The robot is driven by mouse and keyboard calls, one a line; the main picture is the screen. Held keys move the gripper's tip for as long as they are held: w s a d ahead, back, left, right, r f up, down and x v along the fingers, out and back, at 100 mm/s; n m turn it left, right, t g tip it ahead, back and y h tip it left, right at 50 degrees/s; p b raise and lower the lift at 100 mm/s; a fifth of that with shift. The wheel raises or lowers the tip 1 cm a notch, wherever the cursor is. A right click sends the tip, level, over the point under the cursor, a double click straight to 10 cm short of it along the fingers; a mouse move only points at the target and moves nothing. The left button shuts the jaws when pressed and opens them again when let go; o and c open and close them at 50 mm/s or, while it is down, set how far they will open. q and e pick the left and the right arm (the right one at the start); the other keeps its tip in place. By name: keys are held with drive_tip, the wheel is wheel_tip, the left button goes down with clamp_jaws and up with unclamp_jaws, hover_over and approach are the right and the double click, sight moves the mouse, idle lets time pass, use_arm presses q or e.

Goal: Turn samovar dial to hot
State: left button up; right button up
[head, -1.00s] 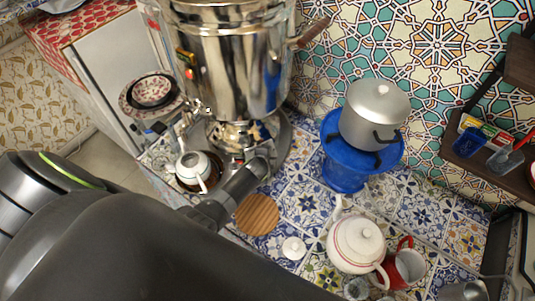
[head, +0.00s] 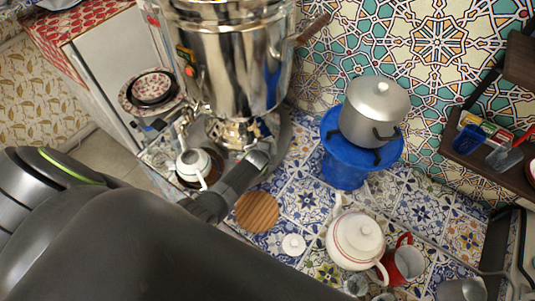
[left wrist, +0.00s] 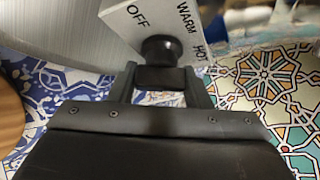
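The metal samovar (head: 238,75) stands at the upper middle of the head view. In the left wrist view, a pale label plate (left wrist: 150,18) reads OFF, WARM and HOT from left to right. The black dial knob (left wrist: 162,49) sits just below it. The two fingers of my left gripper (left wrist: 163,78) stand on either side of a dark block at the front of the knob. I cannot tell whether they press on it. The dial's pointing is not clear. In the head view my left arm reaches to the samovar's lower right, and its fingers are hidden. My right gripper is not in view.
A grey pot (head: 374,110) sits on a blue stand (head: 345,168) to the right. A white teapot (head: 356,241) and red mug (head: 404,262) stand nearer.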

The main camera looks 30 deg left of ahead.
use_arm(q)
drive_tip(key=o, duration=0.4)
drive_tip(key=shift+c, duration=0.2)
drive_tip(key=shift+b+v, duration=0.3)
drive_tip(key=shift+v, duration=1.15)
drive_tip(key=v, duration=1.4)
drive_tip(key=shift+s, duration=0.2)
drive_tip(key=shift+r, duration=0.1)
